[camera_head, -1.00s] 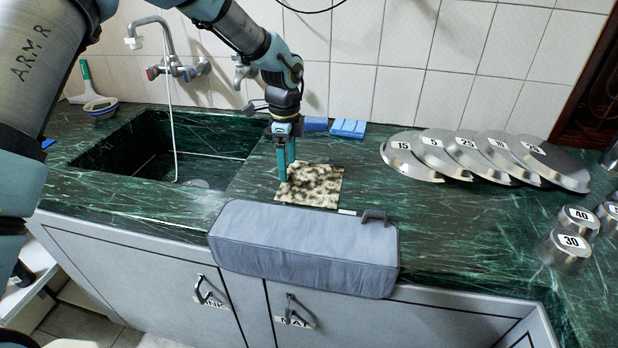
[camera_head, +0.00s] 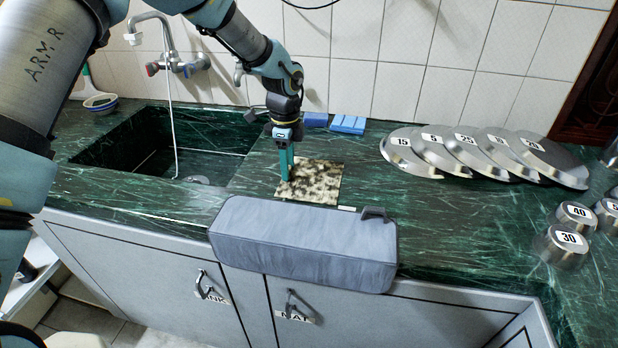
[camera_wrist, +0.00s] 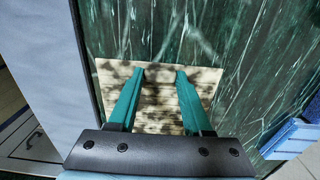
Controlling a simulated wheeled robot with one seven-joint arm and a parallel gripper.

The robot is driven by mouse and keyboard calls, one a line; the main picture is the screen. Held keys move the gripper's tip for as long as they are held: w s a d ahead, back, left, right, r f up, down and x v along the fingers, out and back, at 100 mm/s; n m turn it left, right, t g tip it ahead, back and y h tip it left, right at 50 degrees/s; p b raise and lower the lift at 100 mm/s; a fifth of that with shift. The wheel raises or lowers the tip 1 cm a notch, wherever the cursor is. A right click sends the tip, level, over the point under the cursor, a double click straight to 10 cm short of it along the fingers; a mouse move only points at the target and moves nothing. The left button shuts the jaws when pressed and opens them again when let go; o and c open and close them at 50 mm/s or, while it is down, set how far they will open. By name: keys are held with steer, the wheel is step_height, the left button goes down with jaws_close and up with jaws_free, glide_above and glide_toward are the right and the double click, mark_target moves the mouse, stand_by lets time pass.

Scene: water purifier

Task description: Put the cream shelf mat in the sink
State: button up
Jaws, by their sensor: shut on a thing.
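The cream shelf mat (camera_head: 318,184) lies on the green counter, right of the sink, with dark mottled stains on its top. The sink (camera_head: 150,155) is an open green basin on the left. My gripper (camera_head: 285,176) points down at the mat's left part, its teal fingertips at the mat. In the wrist view, the mat (camera_wrist: 160,118) spreads under and between the fingers (camera_wrist: 161,74). My gripper is shut on the mat; the exact pinch at the tips is hard to see.
A faucet (camera_head: 178,68) with a thin white hose hangs over the sink. A grey padded block (camera_head: 305,245) lies along the counter's front edge. Blue sponges (camera_head: 348,124) lie behind the mat. Numbered metal lids (camera_head: 470,150) and weights (camera_head: 563,246) stand to the right.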

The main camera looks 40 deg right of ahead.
jaws_close()
steer(key=shift+r, duration=0.1)
